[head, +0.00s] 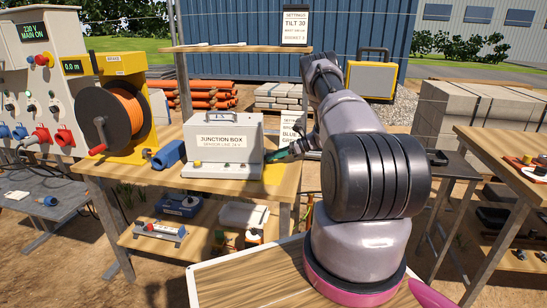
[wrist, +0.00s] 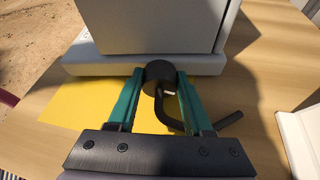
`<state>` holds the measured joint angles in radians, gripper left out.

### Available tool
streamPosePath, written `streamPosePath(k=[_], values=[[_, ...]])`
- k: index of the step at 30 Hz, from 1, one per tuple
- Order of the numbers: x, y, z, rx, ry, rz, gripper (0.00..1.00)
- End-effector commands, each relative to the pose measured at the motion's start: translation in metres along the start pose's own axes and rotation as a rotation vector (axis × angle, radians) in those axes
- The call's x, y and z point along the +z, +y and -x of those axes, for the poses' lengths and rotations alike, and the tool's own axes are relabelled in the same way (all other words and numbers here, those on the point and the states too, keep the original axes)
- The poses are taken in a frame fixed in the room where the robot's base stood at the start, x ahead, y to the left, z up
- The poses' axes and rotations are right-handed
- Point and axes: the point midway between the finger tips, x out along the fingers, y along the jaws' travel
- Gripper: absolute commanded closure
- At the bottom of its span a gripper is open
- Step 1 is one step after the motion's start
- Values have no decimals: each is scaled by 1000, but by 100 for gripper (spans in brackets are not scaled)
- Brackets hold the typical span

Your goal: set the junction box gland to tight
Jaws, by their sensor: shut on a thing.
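The grey junction box (head: 222,140), labelled "JUNCTION BOX", stands on a wooden table. In the wrist view its wall and light base (wrist: 150,28) fill the top. My gripper (head: 287,153) is at the box's right side in the head view. In the wrist view my gripper (wrist: 161,88) has teal fingers on either side of a dark round gland (wrist: 159,72) at the box's base edge, and is shut on it. A dark bent cable (wrist: 188,127) runs from the gland toward the lower right. The gland's tight or loose marking cannot be seen.
A yellow patch (wrist: 75,112) lies on the table under the gripper. A blue connector (head: 170,154) sits left of the box. An orange cable reel (head: 118,115) stands further left. A shelf below holds tools. A white object (wrist: 302,140) is at the wrist view's right edge.

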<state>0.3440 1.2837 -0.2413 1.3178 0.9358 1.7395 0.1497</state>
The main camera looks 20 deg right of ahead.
Motion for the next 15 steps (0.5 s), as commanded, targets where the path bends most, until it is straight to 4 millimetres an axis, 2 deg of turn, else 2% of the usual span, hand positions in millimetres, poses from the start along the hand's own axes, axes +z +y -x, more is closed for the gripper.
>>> streamPosePath(k=[15], values=[[-1,-4,0,144,-1,-350,100]])
